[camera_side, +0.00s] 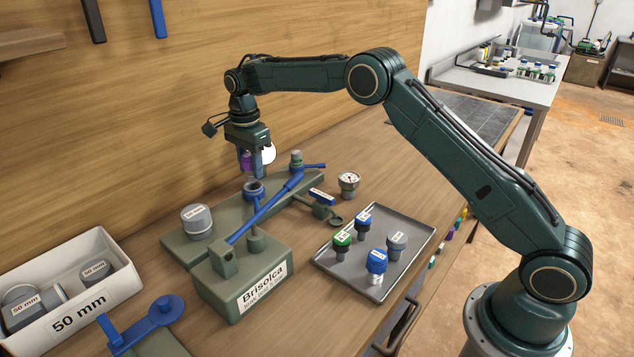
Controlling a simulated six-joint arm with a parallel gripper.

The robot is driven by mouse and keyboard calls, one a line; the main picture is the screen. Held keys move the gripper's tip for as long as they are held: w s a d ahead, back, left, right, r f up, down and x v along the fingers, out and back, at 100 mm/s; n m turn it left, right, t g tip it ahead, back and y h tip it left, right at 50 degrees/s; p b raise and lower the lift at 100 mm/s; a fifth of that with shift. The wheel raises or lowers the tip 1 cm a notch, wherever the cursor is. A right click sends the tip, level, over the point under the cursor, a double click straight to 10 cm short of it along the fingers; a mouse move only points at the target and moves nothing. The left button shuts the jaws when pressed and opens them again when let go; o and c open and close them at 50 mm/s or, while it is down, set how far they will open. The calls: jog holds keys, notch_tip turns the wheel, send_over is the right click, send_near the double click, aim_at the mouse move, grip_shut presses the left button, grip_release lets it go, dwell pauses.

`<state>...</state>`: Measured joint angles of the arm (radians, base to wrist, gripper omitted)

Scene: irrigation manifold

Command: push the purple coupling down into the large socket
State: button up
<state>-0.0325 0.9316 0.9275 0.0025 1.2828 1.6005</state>
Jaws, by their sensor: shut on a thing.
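The purple coupling (246,161) is held between the fingers of my gripper (256,164), which is shut on it. The fingers hide part of it. My gripper points down above the green manifold (180,246). A blue-rimmed socket (254,188) stands on the manifold just below the fingers. The coupling appears above this socket and apart from it; the exact alignment cannot be told. A smaller upright fitting (296,158) is to the right. A grey capped fitting (196,221) stands at the manifold's left.
A blue lever (264,217) slants across the manifold in front of the socket. A grey tray (335,264) with several capped fittings is at right, and a gauge (348,184) stands behind it. A white 50 mm bin (108,285) and blue-handled tool (150,318) are at left.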

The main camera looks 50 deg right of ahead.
aim_at(249, 154)
jog(key=shift+f, duration=1.95)
dwell(3.2)
jog(key=o, duration=1.1)
jog(key=shift+s, duration=0.1)
jog(key=o, duration=0.3)
jog(key=shift+r, duration=0.15)
jog(key=shift+r, duration=0.2)
jog(key=shift+r, duration=3.4)
